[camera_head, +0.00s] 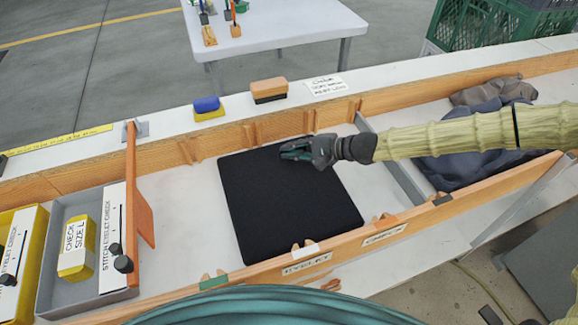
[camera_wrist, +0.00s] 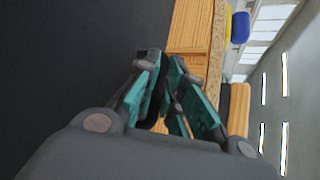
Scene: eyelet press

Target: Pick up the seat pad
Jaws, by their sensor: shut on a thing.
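The seat pad (camera_head: 287,205) is a flat black square in the middle bay of the wooden-railed bench. My gripper (camera_head: 288,152) reaches in from the right in the head view and is at the pad's far edge. Its green fingers are closed on that edge. In the wrist view the pad (camera_wrist: 75,60) is the dark surface on the left, and the fingers of my gripper (camera_wrist: 167,62) are close together at its border. The fingers hide the gripped part of the edge. I cannot tell whether the pad is clear of the bench surface.
A wooden rail (camera_head: 230,138) runs behind the pad, and a labelled front rail (camera_head: 340,250) runs before it. A grey divider (camera_head: 392,165) and dark cloth (camera_head: 465,155) are right. An orange paddle (camera_head: 138,195) and grey tray (camera_head: 60,290) are left. A blue-yellow block (camera_head: 208,107) sits behind.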

